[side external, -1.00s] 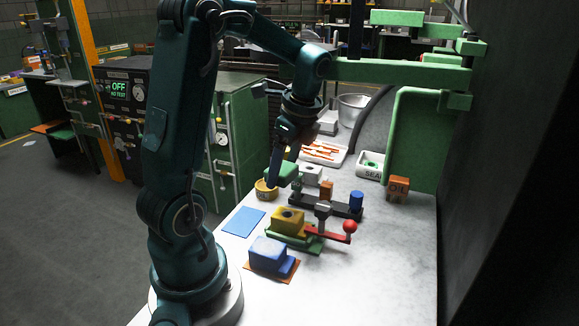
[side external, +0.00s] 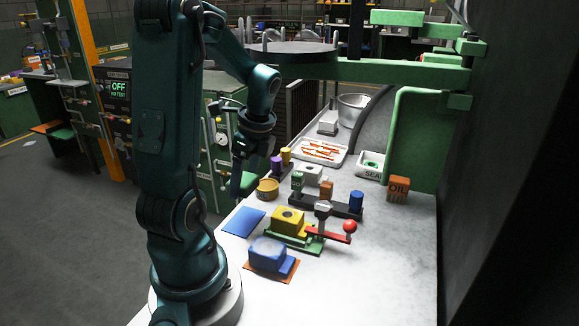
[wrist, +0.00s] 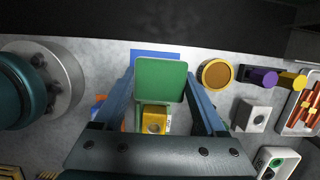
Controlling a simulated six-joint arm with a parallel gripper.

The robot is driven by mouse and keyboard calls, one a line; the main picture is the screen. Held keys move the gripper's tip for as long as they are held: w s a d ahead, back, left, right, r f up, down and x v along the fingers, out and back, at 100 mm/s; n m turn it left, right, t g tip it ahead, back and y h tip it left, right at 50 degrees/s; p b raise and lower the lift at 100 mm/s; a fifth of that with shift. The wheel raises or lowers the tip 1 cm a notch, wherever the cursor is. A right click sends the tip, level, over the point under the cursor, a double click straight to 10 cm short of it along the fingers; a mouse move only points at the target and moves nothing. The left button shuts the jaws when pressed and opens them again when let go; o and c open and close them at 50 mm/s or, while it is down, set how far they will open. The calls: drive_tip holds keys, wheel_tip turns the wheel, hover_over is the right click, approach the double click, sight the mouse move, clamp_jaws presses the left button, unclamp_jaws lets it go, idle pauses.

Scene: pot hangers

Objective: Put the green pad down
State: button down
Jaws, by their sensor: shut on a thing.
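The green pad (wrist: 160,80) is held between the two blue fingers of my gripper (wrist: 160,86) in the wrist view. The pad covers part of a flat blue sheet (wrist: 155,53), which shows beyond its far edge. In the side view my gripper (side external: 237,186) hangs above the table's left edge, close to the blue sheet (side external: 243,221). The gap under the pad is hard to judge.
A yellow block on a green base (side external: 288,221) with a red-knobbed lever (side external: 349,227) stands right of the sheet. A blue block (side external: 268,252) sits in front. A round yellow tin (side external: 268,188) stands behind. A black fixture (side external: 327,203) is at the right.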

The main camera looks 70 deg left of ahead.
sight(245, 217)
drive_tip(key=shift+f, duration=3.35)
drive_tip(key=shift+f, duration=0.4)
drive_tip(key=shift+f, duration=0.2)
